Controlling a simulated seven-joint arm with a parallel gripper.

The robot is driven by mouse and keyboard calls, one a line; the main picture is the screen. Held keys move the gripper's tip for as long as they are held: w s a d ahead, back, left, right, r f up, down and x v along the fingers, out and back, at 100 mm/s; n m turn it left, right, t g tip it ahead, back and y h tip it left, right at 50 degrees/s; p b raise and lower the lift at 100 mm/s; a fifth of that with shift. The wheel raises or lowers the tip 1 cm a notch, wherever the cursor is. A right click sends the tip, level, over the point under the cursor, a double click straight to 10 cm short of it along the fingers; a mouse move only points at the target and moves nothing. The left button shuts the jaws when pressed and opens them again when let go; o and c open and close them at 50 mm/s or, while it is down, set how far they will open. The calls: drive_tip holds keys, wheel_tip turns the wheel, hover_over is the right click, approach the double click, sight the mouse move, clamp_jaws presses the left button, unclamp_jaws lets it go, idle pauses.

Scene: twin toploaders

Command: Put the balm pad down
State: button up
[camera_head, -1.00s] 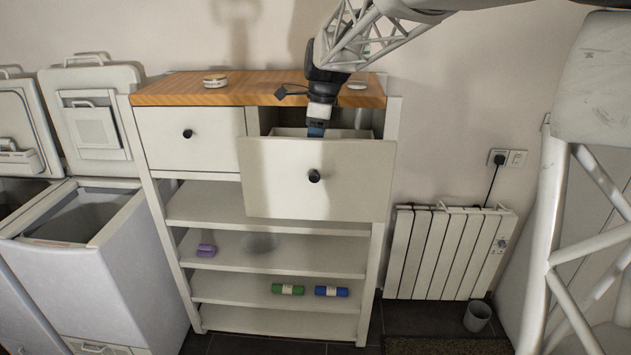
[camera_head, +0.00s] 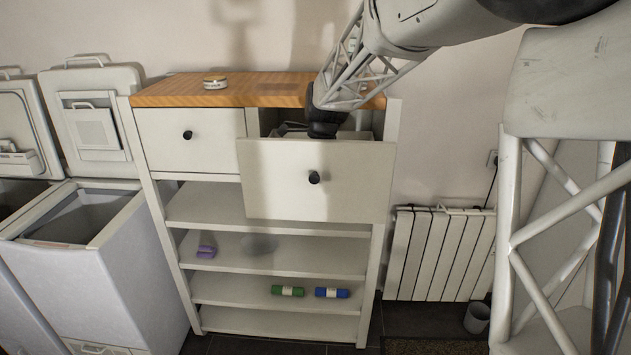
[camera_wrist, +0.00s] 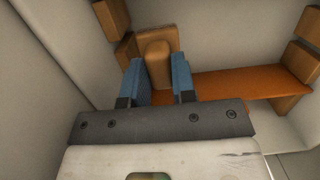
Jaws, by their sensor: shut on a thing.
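In the wrist view, my gripper (camera_wrist: 158,78) has its two blue fingers shut on a tan-brown block with rounded edges, which I take for the balm pad (camera_wrist: 157,58). The fingers point into the pulled-out right drawer (camera_head: 280,200). In the head view the drawer front hides my fingers and the held pad; only my dark wrist shows above the drawer's edge. I cannot tell whether the pad touches the drawer floor.
Brown blocks (camera_wrist: 113,17) (camera_wrist: 302,60) and an orange-brown strip (camera_wrist: 225,82) lie around my fingers, near pale walls. A round tin (camera_head: 215,82) stands on the wooden top (camera_head: 180,92). Purple (camera_head: 206,252), green (camera_head: 287,290) and blue (camera_head: 331,292) items lie on lower shelves.

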drive_tip(key=shift+f, duration=1.9)
drive_tip(key=shift+f, duration=0.1)
drive_tip(key=o, duration=0.6)
drive_tip(key=r, duration=0.4)
drive_tip(key=d+r, duration=0.1)
drive_tip(key=r, duration=0.7)
drive_tip(key=shift+d+r, duration=0.1)
drive_tip(key=shift+d, duration=0.3)
drive_tip(key=shift+s, duration=0.1)
